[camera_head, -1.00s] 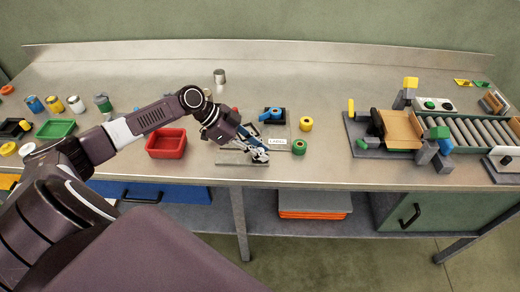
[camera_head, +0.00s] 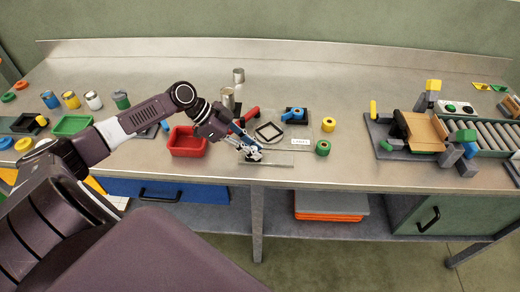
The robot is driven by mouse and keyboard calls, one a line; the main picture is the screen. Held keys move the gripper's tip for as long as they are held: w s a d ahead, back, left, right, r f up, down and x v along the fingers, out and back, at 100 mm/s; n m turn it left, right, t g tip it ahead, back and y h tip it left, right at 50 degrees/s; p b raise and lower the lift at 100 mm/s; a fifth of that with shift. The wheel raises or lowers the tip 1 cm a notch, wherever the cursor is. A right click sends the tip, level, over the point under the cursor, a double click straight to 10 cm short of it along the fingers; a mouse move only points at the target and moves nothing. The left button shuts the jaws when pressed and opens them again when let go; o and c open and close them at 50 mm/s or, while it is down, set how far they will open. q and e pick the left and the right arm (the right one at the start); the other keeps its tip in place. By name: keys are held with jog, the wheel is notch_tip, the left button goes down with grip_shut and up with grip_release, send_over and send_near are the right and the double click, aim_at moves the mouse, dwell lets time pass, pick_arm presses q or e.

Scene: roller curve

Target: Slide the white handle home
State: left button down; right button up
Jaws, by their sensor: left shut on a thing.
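My left gripper (camera_head: 251,153) is at the left end of a flat grey rail plate (camera_head: 275,164) near the front edge of the bench. It is shut on a small pale piece low over the plate, which I take to be the white handle. The fingers cover most of it, so its exact seat on the rail cannot be made out. My right gripper is not in view.
A red bin (camera_head: 187,143) stands left of my gripper. A roller conveyor (camera_head: 497,137) stands far right.

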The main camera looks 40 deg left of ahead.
pick_arm(q)
jog(key=shift+s+a, duration=0.45)
jog(key=shift+a, duration=0.3)
jog(key=shift+r, duration=0.1)
jog(key=shift+w, duration=0.1)
jog(key=c, duration=1.9)
grip_release()
jog(key=shift+a, duration=0.1)
jog(key=shift+o, duration=0.5)
jog(key=shift+s, duration=0.2)
jog(key=shift+a, duration=0.15)
jog(key=v, duration=1.2)
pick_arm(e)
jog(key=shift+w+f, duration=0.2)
pick_arm(q)
jog(key=shift+s, duration=0.1)
